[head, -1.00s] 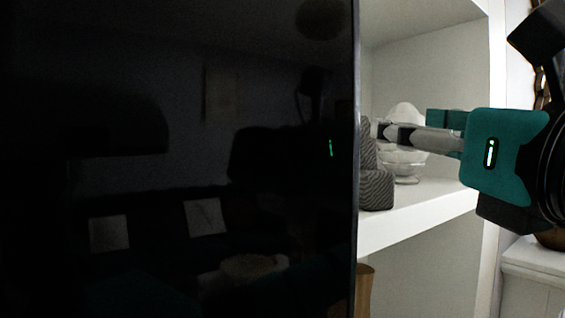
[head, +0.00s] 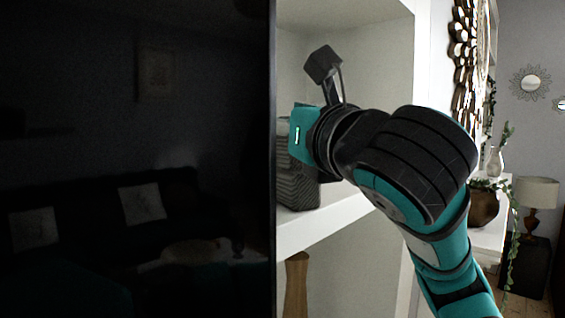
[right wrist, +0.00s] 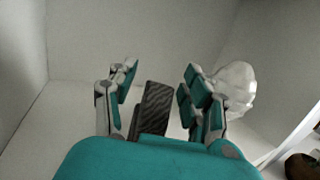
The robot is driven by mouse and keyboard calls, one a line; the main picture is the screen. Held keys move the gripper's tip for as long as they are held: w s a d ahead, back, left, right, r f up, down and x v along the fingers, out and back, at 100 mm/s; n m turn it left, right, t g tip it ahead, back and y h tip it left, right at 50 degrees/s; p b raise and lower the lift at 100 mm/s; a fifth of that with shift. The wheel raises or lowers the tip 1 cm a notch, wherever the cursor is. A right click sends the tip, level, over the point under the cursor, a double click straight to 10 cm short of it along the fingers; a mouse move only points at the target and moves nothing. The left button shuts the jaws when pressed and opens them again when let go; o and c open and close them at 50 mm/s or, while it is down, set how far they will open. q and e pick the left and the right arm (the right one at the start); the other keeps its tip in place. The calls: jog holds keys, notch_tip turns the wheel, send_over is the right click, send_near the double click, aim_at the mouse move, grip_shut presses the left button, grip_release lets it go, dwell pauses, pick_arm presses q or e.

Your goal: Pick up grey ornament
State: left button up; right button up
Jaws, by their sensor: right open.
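The grey ornament (head: 303,190) is dark and ribbed and stands on the white shelf, partly hidden by the dark screen's edge and my right gripper in the head view. In the right wrist view the grey ornament (right wrist: 154,108) shows between the two fingers, with its lower part hidden behind the gripper body. My right gripper (right wrist: 158,82) is open, with a finger on each side of the ornament and visible gaps. In the head view its fingers are hidden behind its teal body. My left gripper is not in view.
A large dark screen (head: 135,230) fills the left of the head view, close to my right gripper. A pale, glassy bowl-like thing (right wrist: 235,84) stands just right of the right finger. The shelf (head: 345,222) has walls around it. A wooden vase (head: 296,285) stands below.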

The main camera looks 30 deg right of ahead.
jog(key=shift+s, duration=0.1)
jog(key=shift+c, duration=0.4)
grip_shut()
jog(key=shift+r, duration=0.2)
